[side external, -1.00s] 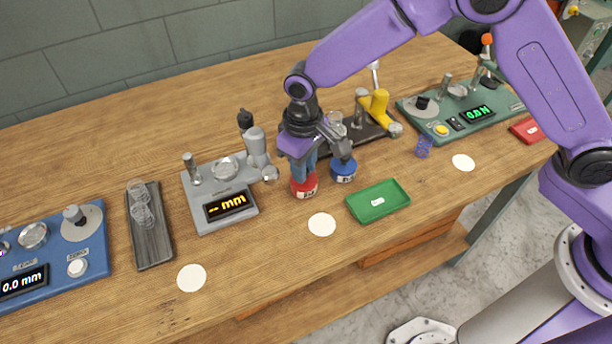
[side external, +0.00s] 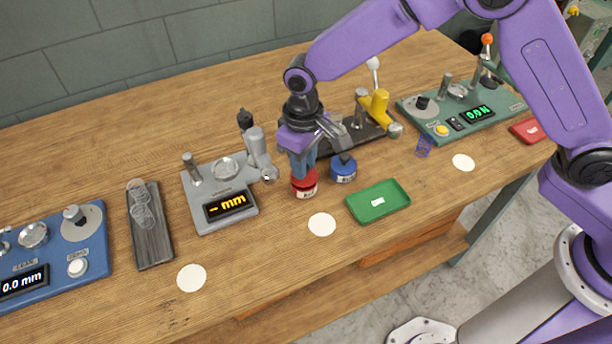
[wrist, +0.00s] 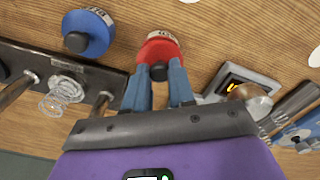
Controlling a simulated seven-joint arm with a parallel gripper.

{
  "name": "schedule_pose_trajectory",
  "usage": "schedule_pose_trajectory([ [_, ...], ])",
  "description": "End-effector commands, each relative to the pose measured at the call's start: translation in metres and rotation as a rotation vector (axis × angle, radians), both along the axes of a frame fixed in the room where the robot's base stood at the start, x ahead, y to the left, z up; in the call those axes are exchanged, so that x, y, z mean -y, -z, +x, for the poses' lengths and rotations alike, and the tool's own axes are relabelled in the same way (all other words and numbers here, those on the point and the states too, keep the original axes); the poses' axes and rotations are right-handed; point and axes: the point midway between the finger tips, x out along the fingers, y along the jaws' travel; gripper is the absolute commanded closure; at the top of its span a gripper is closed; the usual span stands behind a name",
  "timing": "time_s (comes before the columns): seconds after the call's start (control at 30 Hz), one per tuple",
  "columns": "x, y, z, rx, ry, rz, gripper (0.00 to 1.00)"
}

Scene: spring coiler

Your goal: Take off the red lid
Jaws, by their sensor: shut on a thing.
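The red lid (side external: 303,174) is on or just above a small round red pot with a white label (side external: 306,194), in the middle of the bench. I cannot tell whether there is a gap between lid and pot. My gripper (side external: 302,160) points down from above, with its blue fingers shut on the lid's dark knob. In the wrist view the red lid (wrist: 160,48) shows beyond the fingertips, with the knob between them (wrist: 158,73). The fingers hide part of the lid.
A blue-lidded pot (side external: 343,171) stands close on the right. A grey device with an amber display (side external: 228,205) is at the left, a green tray (side external: 379,202) at front right. A dark stand with a yellow lever (side external: 378,108) is behind. A white disc (side external: 322,224) lies in front.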

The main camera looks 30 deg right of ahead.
Motion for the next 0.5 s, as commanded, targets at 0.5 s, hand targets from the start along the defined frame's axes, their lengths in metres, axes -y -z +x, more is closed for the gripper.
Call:
schedule_pose_trajectory([
  [0.5,0.0,-0.017,0.0,0.002,0.0,0.001,0.93],
])
